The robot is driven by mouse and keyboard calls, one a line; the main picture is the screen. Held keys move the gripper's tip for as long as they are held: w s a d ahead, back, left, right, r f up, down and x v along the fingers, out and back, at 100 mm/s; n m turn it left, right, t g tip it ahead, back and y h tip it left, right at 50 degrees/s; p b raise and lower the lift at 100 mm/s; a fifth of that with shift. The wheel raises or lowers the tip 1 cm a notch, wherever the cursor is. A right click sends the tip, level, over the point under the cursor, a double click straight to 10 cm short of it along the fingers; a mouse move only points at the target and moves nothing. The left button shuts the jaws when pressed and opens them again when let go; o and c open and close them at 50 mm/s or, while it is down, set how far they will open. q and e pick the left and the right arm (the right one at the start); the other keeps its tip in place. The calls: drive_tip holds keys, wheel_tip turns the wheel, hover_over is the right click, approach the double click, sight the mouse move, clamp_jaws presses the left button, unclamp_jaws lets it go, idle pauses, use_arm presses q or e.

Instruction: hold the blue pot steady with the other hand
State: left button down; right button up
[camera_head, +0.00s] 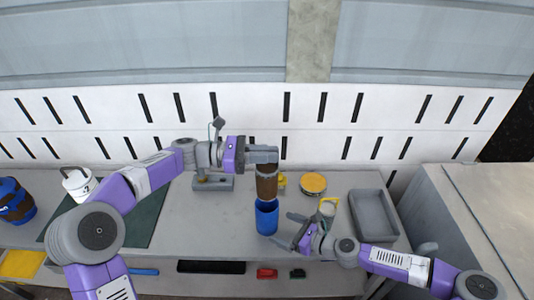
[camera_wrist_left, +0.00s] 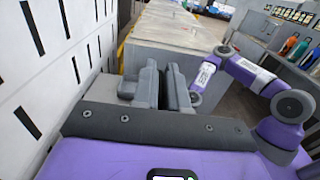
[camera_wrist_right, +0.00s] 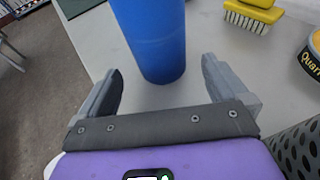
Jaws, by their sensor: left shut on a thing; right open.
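The blue pot (camera_head: 267,218) stands upright on the grey table near its middle. It also fills the upper middle of the right wrist view (camera_wrist_right: 155,40). A brown cylinder (camera_head: 267,182) is right above it, its lower end at or just over the pot's rim; I cannot tell whether it touches or enters. My left gripper (camera_head: 268,156) is shut on the top of the brown cylinder. The cylinder is hidden in the left wrist view. My right gripper (camera_head: 287,228) is open at the pot's right front side, with the pot ahead between its spread fingers, not gripped.
A round yellow-rimmed tin (camera_head: 313,184), a yellow brush (camera_wrist_right: 255,12) and a pale cup (camera_head: 328,206) stand to the right. A grey bin (camera_head: 374,217) lies farther right. A dark green mat (camera_head: 140,222) is at left.

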drive_tip(key=v, duration=0.5)
drive_tip(key=shift+s+d+r, duration=0.1)
use_arm(q)
wheel_tip(320, 180, up, 5)
drive_tip(key=p, duration=0.5)
drive_tip(key=shift+r+p, duration=0.1)
drive_tip(key=shift+p, duration=0.25)
use_arm(e)
wheel_tip(320, 180, up, 6)
drive_tip(key=shift+d+f, duration=0.1)
drive_tip(key=shift+f, duration=0.05)
drive_tip(key=shift+s+f, duration=0.1)
drive_tip(key=shift+s, duration=0.05)
